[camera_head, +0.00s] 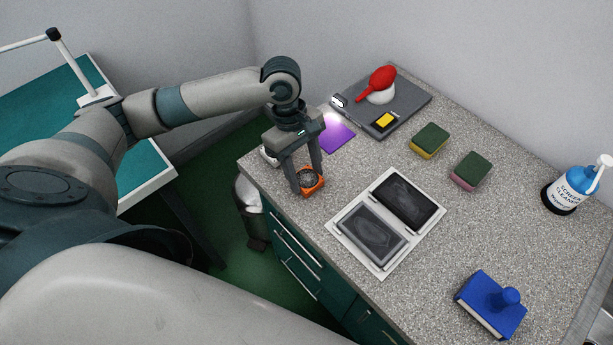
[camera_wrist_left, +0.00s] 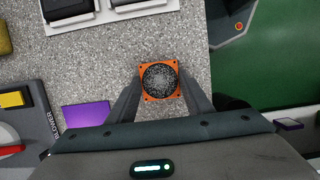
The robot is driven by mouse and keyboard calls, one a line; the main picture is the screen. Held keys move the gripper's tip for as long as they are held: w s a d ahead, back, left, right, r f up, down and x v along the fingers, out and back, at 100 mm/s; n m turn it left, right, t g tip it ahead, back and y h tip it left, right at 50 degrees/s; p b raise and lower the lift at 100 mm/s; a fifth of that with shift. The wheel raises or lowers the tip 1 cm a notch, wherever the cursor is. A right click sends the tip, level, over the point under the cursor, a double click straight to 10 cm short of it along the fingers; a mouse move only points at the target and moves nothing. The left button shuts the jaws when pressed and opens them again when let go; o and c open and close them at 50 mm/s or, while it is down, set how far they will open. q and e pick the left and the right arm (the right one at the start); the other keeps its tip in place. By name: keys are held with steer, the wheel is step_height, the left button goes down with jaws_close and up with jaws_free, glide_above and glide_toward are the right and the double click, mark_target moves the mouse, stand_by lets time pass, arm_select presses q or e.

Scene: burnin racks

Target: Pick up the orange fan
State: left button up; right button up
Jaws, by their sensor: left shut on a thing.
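The orange fan (camera_head: 314,187) is a small square orange frame with a dark round grille, at the left edge of the speckled counter (camera_head: 300,222) in the head view. My left gripper (camera_head: 309,184) points down over it and is shut on it, with one finger on each side. The fan (camera_wrist_left: 159,82) also shows between the two fingers of my left gripper (camera_wrist_left: 160,92) in the left wrist view. I cannot tell whether the fan still touches the counter. My right gripper is not in view.
A white case with two dark panels (camera_head: 386,222) lies right of the fan.

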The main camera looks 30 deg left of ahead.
mark_target(306, 177)
arm_select(q)
steer(key=shift+r, duration=0.15)
steer(key=shift+r, duration=0.3)
step_height(306, 177, up, 3)
steer(key=shift+d+r+b, duration=0.1)
steer(key=shift+r+b, duration=0.1)
steer(key=shift+b, duration=0.35)
steer(key=s+d+r, duration=0.6)
steer(key=d, duration=0.3)
steer(key=shift+s+d+r+b, duration=0.25)
steer(key=shift+s+r+b, duration=0.05)
steer(key=shift+s+r, duration=0.05)
